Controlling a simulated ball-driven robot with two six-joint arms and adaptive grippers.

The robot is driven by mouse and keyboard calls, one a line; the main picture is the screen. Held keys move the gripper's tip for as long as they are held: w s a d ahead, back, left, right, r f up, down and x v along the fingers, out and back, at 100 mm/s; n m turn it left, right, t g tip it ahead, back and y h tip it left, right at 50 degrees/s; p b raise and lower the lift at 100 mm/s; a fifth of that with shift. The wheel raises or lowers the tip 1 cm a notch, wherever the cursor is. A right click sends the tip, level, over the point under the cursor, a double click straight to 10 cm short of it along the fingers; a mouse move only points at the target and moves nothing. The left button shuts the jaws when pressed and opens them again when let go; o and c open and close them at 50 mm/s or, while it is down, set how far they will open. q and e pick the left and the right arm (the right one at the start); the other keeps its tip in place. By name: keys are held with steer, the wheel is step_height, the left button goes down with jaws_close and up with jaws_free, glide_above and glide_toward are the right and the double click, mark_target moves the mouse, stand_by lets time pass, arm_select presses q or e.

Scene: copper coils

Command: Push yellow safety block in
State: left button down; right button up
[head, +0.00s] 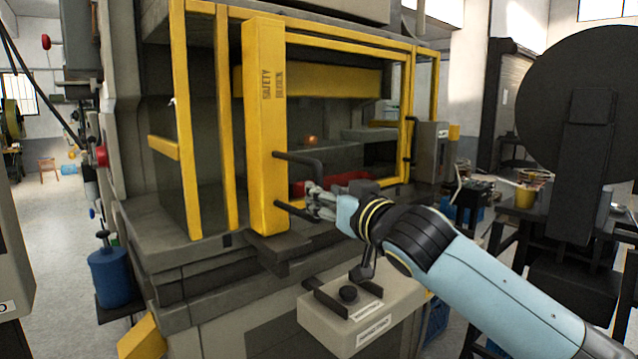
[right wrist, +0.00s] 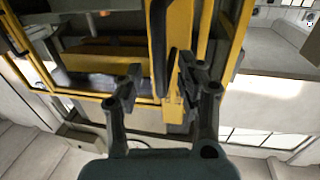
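The yellow safety block (head: 265,125) stands upright at the front of the press, with "SAFETY BLOCK" lettering near its top. A black handle (head: 318,163) sticks out from its right side. My right gripper (head: 312,200) is beside the lower part of the handle, to the right of the block. In the right wrist view my right gripper (right wrist: 158,76) has its two fingers spread apart. The dark handle (right wrist: 158,40) and the yellow block (right wrist: 180,30) show just beyond and between the fingertips. I cannot tell whether they touch. My left gripper is not in view.
The press ledge (head: 180,250) lies below the block. A control box (head: 360,315) with a black button stands below my right arm. The yellow guard frame (head: 222,120) borders the opening. Inside are a red part (head: 335,183) and a copper-coloured ball (head: 312,140).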

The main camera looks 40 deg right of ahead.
steer(key=shift+w+d+p, duration=0.2)
steer(key=shift+w+p, duration=0.15)
steer(key=shift+w, duration=1.25)
steer(key=shift+c, duration=0.5)
jaws_close()
